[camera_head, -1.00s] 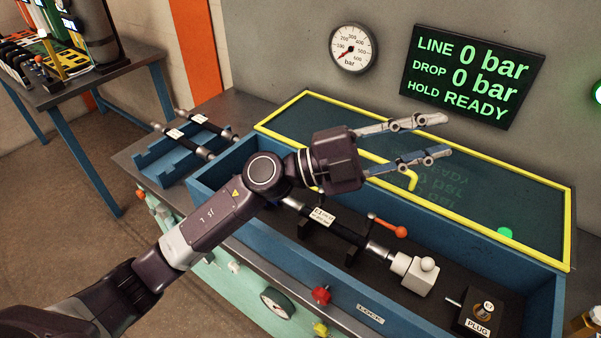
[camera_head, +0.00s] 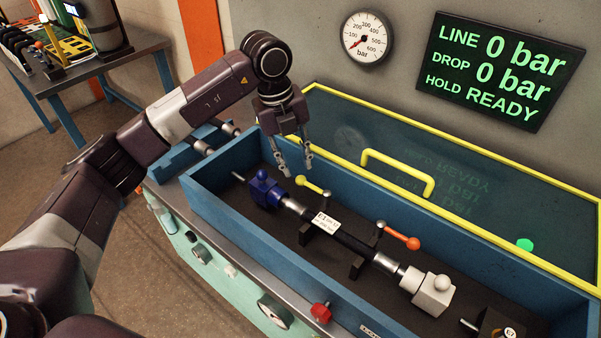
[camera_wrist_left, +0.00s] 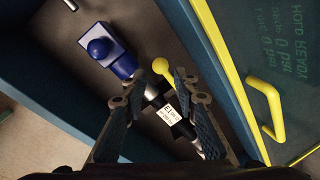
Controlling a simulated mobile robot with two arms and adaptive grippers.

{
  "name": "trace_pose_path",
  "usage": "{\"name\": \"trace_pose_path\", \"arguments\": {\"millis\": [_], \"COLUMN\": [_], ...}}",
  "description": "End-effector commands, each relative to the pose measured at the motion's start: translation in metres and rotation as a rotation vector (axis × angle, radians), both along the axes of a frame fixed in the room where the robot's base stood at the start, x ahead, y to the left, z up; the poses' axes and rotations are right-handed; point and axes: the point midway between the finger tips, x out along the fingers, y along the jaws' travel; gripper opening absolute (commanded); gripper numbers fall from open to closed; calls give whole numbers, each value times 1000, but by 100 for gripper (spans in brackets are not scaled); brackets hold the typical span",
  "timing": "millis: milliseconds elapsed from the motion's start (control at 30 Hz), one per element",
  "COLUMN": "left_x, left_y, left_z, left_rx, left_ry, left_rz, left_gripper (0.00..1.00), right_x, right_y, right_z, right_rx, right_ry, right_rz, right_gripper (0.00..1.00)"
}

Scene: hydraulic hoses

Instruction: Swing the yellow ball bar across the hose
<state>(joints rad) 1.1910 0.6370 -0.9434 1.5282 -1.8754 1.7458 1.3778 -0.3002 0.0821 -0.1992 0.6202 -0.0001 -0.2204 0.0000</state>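The yellow ball bar (camera_head: 312,185) is a short lever with a yellow ball at its left end, beside the black hose (camera_head: 345,236) in the blue trough. Its ball also shows in the left wrist view (camera_wrist_left: 161,66), between the fingers. The hose carries a white tag and runs from a blue end block (camera_head: 264,188) to a white end block (camera_head: 432,294). My left gripper (camera_head: 296,170) points down over the trough, just above and left of the yellow ball. Its fingers are apart and empty; it also shows in the left wrist view (camera_wrist_left: 157,88). My right gripper is not in view.
An orange ball bar (camera_head: 400,236) stands further right along the hose. The trough's blue walls (camera_head: 235,235) surround the hose. A yellow-framed clear lid with a yellow handle (camera_head: 398,172) lies behind. The display (camera_head: 502,68) reads 0 bar, READY.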

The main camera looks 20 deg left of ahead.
Motion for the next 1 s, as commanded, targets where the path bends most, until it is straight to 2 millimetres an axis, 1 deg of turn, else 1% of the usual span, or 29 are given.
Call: {"name": "trace_pose_path", "arguments": {"millis": [33, 100, 200, 300, 433, 667, 900, 1000], "left_x": [0, 1, 3, 5, 6, 6, 6, 6], "left_y": [-1, -3, -6, -8, -9, -9, -9, -9], "left_z": [-8, -19, -33, -42, -49, -50, -49, -49], "left_rx": [0, -1, -2, -2, -3, -3, -3, -3], "left_ry": [5, 6, 4, 1, -1, -1, -1, -1], "left_rz": [0, 0, -1, -3, -2, -3, -3, -3], "left_gripper": [27, 27, 27, 27, 27, 27, 1, 0], "right_x": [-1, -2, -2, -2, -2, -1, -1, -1], "right_y": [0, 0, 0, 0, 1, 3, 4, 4], "right_z": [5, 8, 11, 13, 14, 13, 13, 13], "right_rx": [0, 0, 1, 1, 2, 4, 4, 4], "right_ry": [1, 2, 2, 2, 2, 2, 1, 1], "right_rz": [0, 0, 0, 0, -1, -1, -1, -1], "right_gripper": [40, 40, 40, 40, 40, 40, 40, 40]}}
